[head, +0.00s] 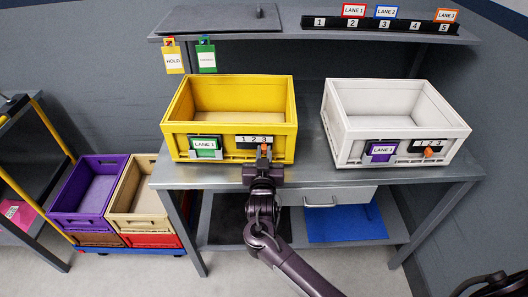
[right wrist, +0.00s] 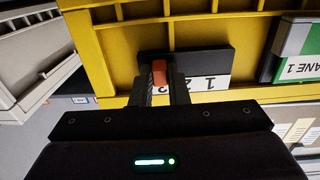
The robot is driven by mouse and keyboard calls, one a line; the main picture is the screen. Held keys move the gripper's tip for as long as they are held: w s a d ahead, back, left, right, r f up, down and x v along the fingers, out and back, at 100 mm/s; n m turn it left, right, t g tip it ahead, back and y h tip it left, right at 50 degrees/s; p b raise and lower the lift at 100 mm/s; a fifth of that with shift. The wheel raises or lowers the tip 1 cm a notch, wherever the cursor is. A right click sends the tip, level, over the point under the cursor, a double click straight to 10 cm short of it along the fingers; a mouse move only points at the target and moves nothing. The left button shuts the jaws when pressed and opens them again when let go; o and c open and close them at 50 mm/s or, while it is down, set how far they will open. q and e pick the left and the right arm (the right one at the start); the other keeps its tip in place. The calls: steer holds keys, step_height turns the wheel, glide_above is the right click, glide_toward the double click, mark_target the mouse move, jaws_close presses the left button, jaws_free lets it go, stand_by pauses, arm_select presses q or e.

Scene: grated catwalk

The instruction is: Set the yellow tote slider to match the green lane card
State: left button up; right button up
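The yellow tote (head: 228,120) stands on the grey bench. A green lane card (head: 205,147) on its front reads LANE 1; it also shows upside down in the right wrist view (right wrist: 298,50). Beside it is a dark slider plate (head: 252,141) marked 1 2 3. Its orange slider knob (right wrist: 159,73) is at the 3 end. My right gripper (head: 263,158) is at the knob, with its fingers (right wrist: 161,88) close on both sides of it; they appear shut on it and hide the 3 in the wrist view. My left gripper is not in view.
A white tote (head: 345,135) with a purple LANE 3 card (head: 382,151) and its own orange slider (head: 428,152) stands to the right. HOLD (head: 174,60) and green (head: 206,58) tags hang above. A numbered rail (head: 380,26) is on the shelf. Bins (head: 88,195) stand at left.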

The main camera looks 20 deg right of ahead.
mark_target(244, 145)
steer(key=shift+w+a+f+b, duration=0.1)
steer(key=shift+w+a+b, duration=0.3)
steer(key=shift+a, duration=0.55)
steer(key=shift+w+a+r+b, duration=0.1)
steer(key=shift+w+a+b, duration=0.15)
steer(key=shift+a+b, duration=0.5)
steer(key=shift+w+a+f+b, duration=0.1)
steer(key=shift+w+a+b, duration=0.2)
steer(key=shift+a, duration=0.85)
stand_by(0.3)
stand_by(0.4)
steer(key=o, duration=0.6)
steer(key=shift+c, duration=0.2)
steer(key=shift+s, duration=0.1)
steer(key=shift+s+a+p, duration=0.25)
steer(key=shift+s+p, duration=0.3)
steer(key=shift+p, duration=0.1)
steer(key=p+v, duration=0.2)
steer(key=v, duration=0.3)
steer(key=shift+s+a+p, duration=0.15)
steer(key=shift+s+p, duration=0.15)
steer(key=shift+p, duration=0.05)
